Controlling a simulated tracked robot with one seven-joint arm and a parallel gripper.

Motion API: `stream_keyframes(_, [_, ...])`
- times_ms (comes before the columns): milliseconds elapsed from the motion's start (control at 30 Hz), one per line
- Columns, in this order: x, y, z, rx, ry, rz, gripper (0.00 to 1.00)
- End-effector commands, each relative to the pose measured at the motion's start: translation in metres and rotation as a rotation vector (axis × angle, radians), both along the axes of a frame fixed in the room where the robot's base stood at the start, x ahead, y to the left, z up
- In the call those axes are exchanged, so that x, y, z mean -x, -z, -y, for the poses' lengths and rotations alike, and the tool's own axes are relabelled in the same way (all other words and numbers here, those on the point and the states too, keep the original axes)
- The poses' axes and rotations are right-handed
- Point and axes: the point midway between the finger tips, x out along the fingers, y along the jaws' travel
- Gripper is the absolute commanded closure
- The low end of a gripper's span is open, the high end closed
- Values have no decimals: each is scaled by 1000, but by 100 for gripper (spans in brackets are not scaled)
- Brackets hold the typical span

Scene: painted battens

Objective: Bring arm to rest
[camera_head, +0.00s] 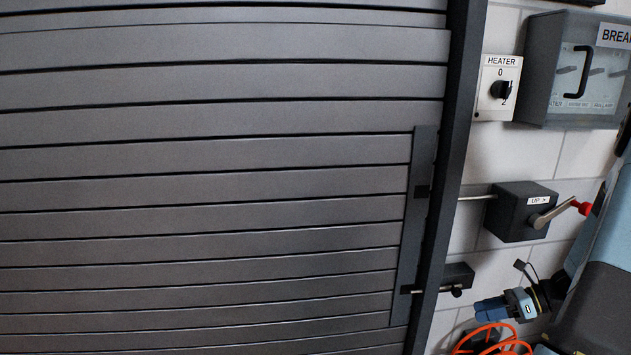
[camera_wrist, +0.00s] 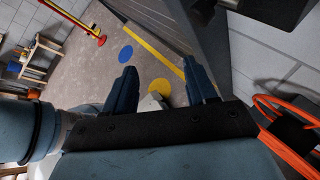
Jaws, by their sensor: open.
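My gripper (camera_head: 480,309) is at the lower right of the head view, in front of the white block wall and below the grey crank box. In the wrist view, its two dark blue fingers (camera_wrist: 164,86) stand wide apart with nothing between them but the floor beyond. My arm runs from the gripper up along the right edge of the head view, and part of it is cut off there.
A grey slatted shutter (camera_head: 210,165) fills the left. Right of it are a heater switch (camera_head: 498,88), a breaker box (camera_head: 575,70), a crank box (camera_head: 521,210) with a red-knobbed handle, and a bolt (camera_head: 456,280). An orange hose (camera_head: 494,338) hangs close below the gripper.

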Motion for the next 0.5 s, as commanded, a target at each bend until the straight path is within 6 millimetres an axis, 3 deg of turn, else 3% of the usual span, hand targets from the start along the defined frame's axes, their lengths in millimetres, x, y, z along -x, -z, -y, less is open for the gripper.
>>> stream_keyframes(100, [-2,-30,-19,102,-123,64,44])
stream_keyframes(500, [8,-113,-80,405,-523,285,44])
